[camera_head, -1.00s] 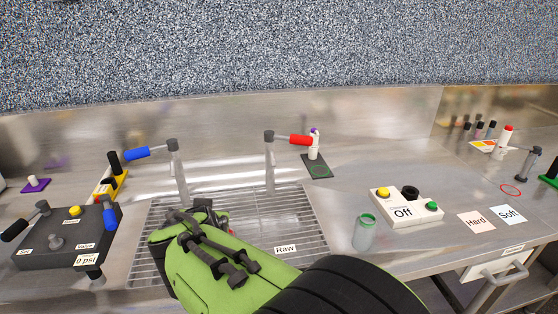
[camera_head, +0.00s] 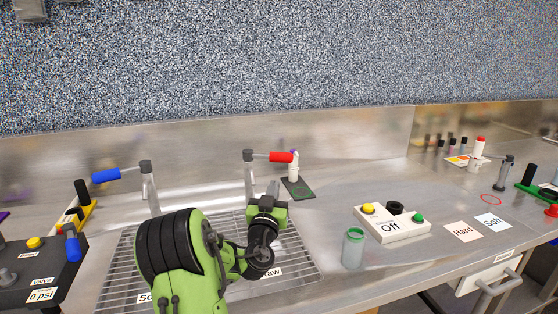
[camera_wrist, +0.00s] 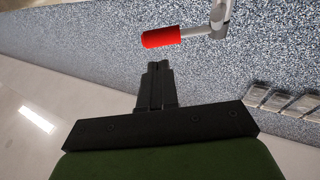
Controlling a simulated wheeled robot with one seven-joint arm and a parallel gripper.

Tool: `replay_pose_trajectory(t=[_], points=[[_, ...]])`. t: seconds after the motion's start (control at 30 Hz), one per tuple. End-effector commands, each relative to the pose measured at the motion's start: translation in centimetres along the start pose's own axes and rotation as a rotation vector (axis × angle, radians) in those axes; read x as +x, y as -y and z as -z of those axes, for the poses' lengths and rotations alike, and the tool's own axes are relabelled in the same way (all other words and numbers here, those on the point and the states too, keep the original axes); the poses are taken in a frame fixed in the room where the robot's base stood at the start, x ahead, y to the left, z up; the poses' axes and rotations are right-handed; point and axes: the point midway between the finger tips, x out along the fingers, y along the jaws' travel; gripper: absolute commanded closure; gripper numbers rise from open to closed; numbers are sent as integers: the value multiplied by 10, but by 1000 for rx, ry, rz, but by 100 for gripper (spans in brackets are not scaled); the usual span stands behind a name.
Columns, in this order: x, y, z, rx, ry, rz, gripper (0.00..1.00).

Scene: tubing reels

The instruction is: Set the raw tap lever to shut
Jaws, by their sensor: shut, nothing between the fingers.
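The raw tap is the right-hand tap (camera_head: 249,172), a grey post with a red-handled lever (camera_head: 282,157) pointing right in the head view. The "Raw" label (camera_head: 273,272) on the rack in front of it is partly hidden by my arm. My gripper (camera_head: 273,186) is just below and in front of the red handle, shut and empty. In the wrist view the red handle (camera_wrist: 162,37) lies past the tips of my shut fingers (camera_wrist: 155,70), with a visible gap. The lever's grey joint (camera_wrist: 219,20) is at the upper right there.
A second tap with a blue lever (camera_head: 106,175) stands to the left. A jar with a green rim (camera_head: 353,248) and an "Off" control box (camera_head: 392,224) are to the right. The metal rack (camera_head: 115,285) lies under my arm.

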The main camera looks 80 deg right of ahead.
Motion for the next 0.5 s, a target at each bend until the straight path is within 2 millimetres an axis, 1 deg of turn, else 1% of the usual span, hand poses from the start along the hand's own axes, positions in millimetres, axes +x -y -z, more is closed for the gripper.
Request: replay_pose_trajectory(t=[0.03,0.3,0.4,0.5], points=[[12,-1,7,-3,1,-1,100],[63,0,7,-1,1,1,100],[79,0,6,-1,0,1,100],[90,0,3,1,1,0,100]])
